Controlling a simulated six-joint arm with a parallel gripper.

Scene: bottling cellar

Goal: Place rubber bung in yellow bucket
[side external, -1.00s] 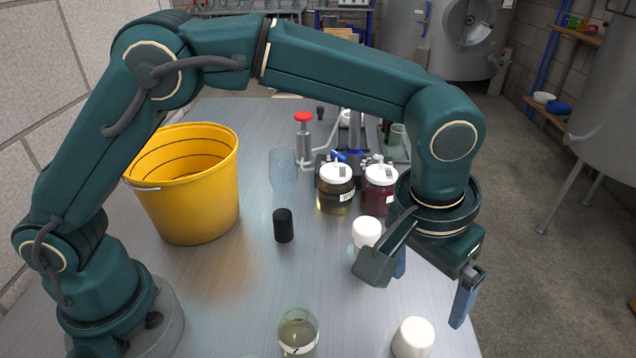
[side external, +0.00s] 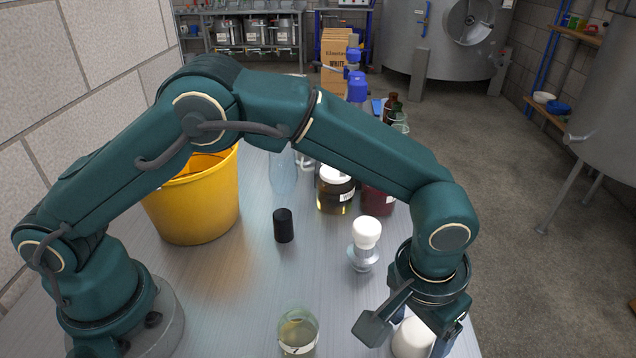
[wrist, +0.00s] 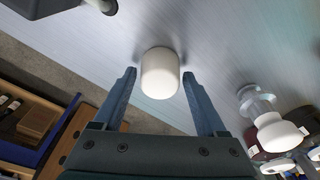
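A white, rounded plug, which looks like the rubber bung (side external: 411,340), stands near the front right of the metal bench, partly hidden by my gripper. In the wrist view the bung (wrist: 160,74) stands between the fingertips. My gripper (wrist: 158,76) is open, with a finger on each side of the bung and a visible gap at both sides. The yellow bucket (side external: 195,210) stands upright at the back left of the bench. My arm covers part of its rim, and most of its inside is hidden.
A black cylinder (side external: 283,226) stands mid-bench. A white-capped glass piece (side external: 365,240) stands behind my gripper, and a glass beaker (side external: 298,332) is at the front. Lidded jars (side external: 335,190) and a clear bottle (side external: 283,172) stand farther back. Bare bench lies around the black cylinder.

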